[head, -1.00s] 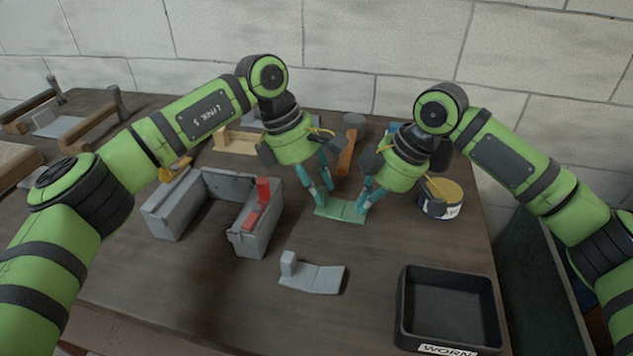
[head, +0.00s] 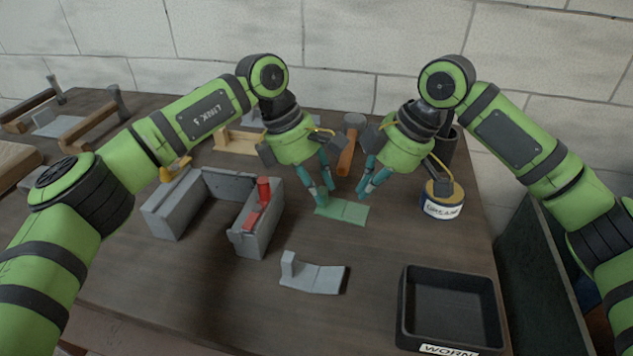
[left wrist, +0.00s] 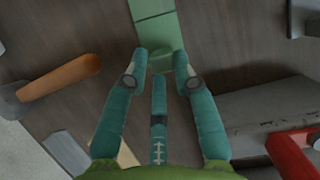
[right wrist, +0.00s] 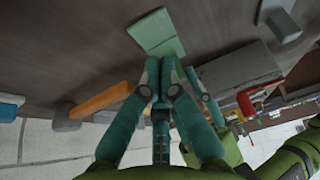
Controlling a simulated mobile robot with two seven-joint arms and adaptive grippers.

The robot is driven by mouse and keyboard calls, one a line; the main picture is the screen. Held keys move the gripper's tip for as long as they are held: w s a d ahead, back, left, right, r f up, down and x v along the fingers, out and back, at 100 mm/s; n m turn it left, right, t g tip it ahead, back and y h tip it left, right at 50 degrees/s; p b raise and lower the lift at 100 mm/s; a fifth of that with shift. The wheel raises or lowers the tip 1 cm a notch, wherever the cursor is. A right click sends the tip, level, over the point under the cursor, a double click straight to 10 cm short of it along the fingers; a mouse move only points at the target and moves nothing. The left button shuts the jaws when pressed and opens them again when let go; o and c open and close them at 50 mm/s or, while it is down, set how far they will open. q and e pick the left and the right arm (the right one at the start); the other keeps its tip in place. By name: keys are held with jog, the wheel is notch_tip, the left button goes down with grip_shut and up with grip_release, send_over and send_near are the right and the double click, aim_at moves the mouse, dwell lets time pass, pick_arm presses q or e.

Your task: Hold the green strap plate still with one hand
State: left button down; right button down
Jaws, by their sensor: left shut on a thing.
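The green strap plate (head: 348,212) lies on the bench, flat part toward the right in the head view. My left gripper (head: 321,195) is shut on the raised tab at its left end; the left wrist view shows the tab (left wrist: 160,61) between the fingertips and the flat plate (left wrist: 156,29) beyond. My right gripper (head: 367,188) is above the plate, its fingers close together with nothing seen between them. In the right wrist view its fingertips (right wrist: 161,78) are just short of the plate (right wrist: 157,33), apart from it.
A grey bracket block (head: 250,240) with a red clamp (head: 262,195) stands left. A grey strap plate (head: 315,277) lies in front, and a black tray (head: 403,310) at front right. A tin (head: 442,208) and an orange-handled hammer (head: 346,160) are near my right gripper.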

pick_arm(q)
jog(key=shift+f, duration=0.2)
pick_arm(e)
notch_tip(320, 180, up, 4)
jog(key=shift+f, duration=0.15)
dwell(0.4)
pick_arm(q)
jog(key=c, duration=1.2)
grip_release()
jog(key=shift+o, duration=1.4)
jog(key=shift+w, duration=0.15)
pick_arm(e)
jog(key=shift+w+f, duration=0.1)
pick_arm(q)
jog(key=shift+r, duration=0.1)
